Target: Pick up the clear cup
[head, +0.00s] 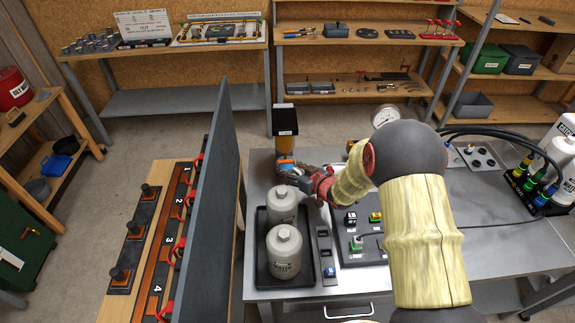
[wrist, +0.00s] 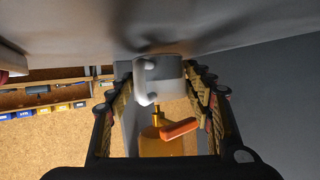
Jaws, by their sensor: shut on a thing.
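The clear cup (wrist: 168,78), a pale see-through mug with a handle on its left side, is between the fingertips of my gripper (wrist: 160,72) in the wrist view. The fingers are shut on it, one on each side. In the head view my gripper (head: 312,180) is over the far left part of the grey workbench, just behind the grey canisters. The cup cannot be made out clearly there.
An amber container with a dark top (head: 285,120) stands just beyond my gripper. Two grey canisters (head: 284,252) stand in a black tray (head: 262,275). A dark upright panel (head: 210,210) borders the left side. A control panel (head: 355,257) lies right of the tray.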

